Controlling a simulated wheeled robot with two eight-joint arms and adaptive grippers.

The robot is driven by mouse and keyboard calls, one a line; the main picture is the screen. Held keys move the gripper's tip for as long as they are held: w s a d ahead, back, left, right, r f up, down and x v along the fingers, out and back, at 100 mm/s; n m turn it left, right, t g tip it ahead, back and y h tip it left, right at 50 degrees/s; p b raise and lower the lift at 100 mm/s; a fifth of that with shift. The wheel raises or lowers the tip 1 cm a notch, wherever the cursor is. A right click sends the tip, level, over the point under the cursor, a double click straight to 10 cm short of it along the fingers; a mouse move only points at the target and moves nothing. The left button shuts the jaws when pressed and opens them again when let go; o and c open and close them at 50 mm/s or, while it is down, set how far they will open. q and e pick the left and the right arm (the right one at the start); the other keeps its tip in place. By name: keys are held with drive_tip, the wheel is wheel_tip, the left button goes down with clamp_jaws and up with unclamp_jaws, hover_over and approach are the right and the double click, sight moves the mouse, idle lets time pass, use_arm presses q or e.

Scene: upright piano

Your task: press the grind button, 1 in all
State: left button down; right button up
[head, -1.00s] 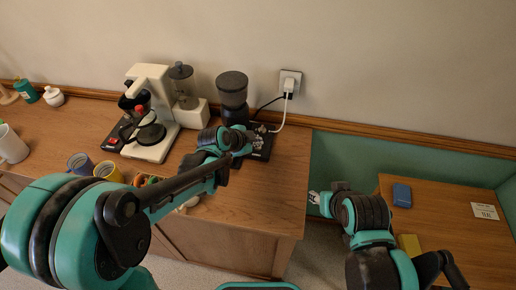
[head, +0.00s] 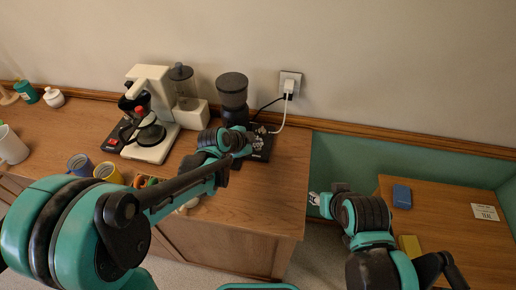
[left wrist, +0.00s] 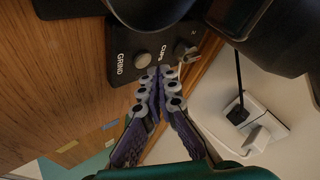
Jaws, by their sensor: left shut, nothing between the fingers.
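The grind button is a round grey button (left wrist: 143,60) beside the word GRIND on the black front panel (left wrist: 118,75) of the coffee grinder. The grinder (head: 232,92) stands on the wooden counter near the wall. My left gripper (left wrist: 160,78) is shut and empty, its fingertips close to the button, on the side away from the GRIND label. I cannot tell whether they touch the panel. In the head view my left gripper (head: 258,142) is at the grinder's base, partly hidden by its own wrist. My right gripper (head: 315,198) is beyond the counter's right edge, small and unclear.
A second knob (left wrist: 187,52) sits on the panel past the word CUPS. A coffee maker (head: 152,110) and a blender-like jar (head: 184,90) stand left of the grinder. A cord runs to the wall socket (head: 290,84). The front right counter is clear.

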sight(257, 150)
use_arm(q)
drive_tip(key=shift+f, duration=0.15)
drive_tip(key=shift+f+b, duration=0.3)
drive_tip(key=shift+b, duration=0.1)
drive_tip(key=shift+f+b, duration=0.3)
drive_tip(key=shift+f, duration=0.05)
idle(0.5)
drive_tip(key=shift+r, duration=0.15)
drive_tip(key=shift+r+p, duration=0.65)
drive_tip(key=shift+r, duration=0.1)
wheel_tip(257, 150, up, 5)
drive_tip(key=p, duration=0.4)
idle(0.4)
